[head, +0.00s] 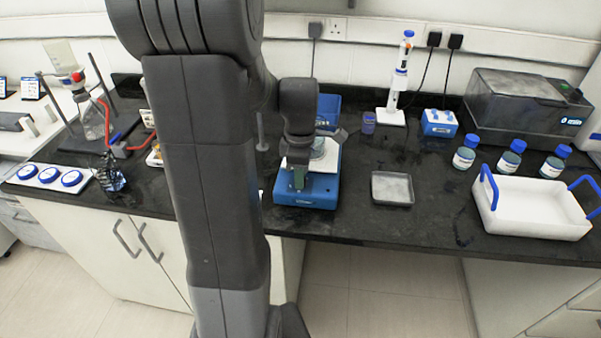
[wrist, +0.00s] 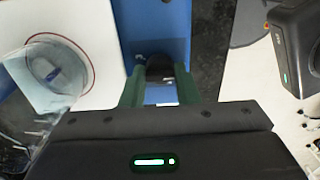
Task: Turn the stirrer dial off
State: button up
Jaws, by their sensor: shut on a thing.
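The stirrer (head: 306,192) is a blue box with a white top plate, standing near the front edge of the dark bench. In the wrist view its blue body (wrist: 155,22) lies beyond my gripper. Its dial (wrist: 160,68) is a dark round knob on the front, between my two green fingertips. My gripper (wrist: 160,82) is shut on the dial; in the head view my gripper (head: 299,178) hangs in front of the stirrer and hides its dial. A clear glass beaker (wrist: 50,75) stands on the white plate, with a small blue thing inside.
A grey square tray (head: 392,188) lies to the right of the stirrer. Beyond it are a white blue-handled tray (head: 535,205) and several blue-capped bottles (head: 510,157). A pipette stand (head: 397,85) stands behind. The bench between stirrer and grey tray is clear.

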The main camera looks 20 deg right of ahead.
jog(key=o, duration=0.7)
jog(key=shift+r, duration=0.1)
notch_tip(320, 180, up, 14)
jog(key=shift+f, duration=0.3)
dwell(0.4)
notch_tip(320, 180, down, 14)
jog(key=shift+r, duration=0.15)
dwell(0.4)
